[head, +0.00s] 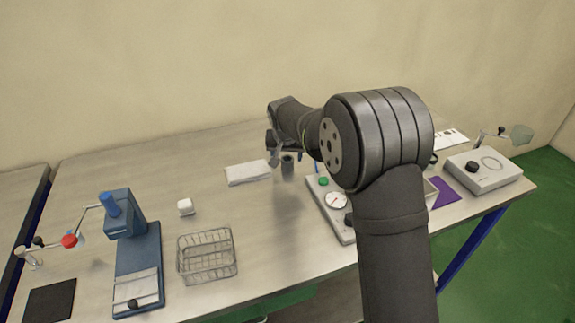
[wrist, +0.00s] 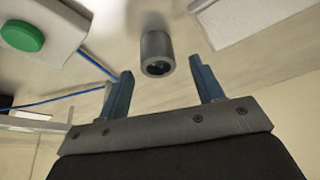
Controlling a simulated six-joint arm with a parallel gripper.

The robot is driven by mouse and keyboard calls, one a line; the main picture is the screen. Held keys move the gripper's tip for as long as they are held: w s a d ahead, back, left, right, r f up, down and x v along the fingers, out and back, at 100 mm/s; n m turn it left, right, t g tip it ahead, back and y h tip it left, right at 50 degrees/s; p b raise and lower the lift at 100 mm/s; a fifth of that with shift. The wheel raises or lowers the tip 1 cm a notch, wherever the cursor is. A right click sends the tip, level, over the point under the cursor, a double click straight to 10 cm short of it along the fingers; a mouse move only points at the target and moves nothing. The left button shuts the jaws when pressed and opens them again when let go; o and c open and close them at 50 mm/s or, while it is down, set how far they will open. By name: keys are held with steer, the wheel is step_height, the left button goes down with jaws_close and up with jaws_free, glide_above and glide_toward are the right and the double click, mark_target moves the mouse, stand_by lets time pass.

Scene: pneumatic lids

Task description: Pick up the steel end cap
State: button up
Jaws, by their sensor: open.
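The steel end cap (wrist: 157,52) is a short grey cylinder with a dark hollow end, standing on the table in the wrist view. It also shows in the head view (head: 288,165), just below my gripper. My gripper (wrist: 163,80) is open, with its two blue fingers apart. In the wrist view the cap lies beyond the fingertips, roughly in line with the gap between them. Nothing is between the fingers. In the head view my gripper (head: 283,150) is partly hidden by its own wrist.
A panel (head: 349,233) with a green button (head: 323,181) and a gauge stands right of the cap.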

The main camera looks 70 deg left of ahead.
mark_target(288, 160)
steer(key=x, duration=0.3)
steer(key=shift+d+f, duration=0.1)
steer(key=shift+f, duration=0.05)
steer(key=c, duration=1.2)
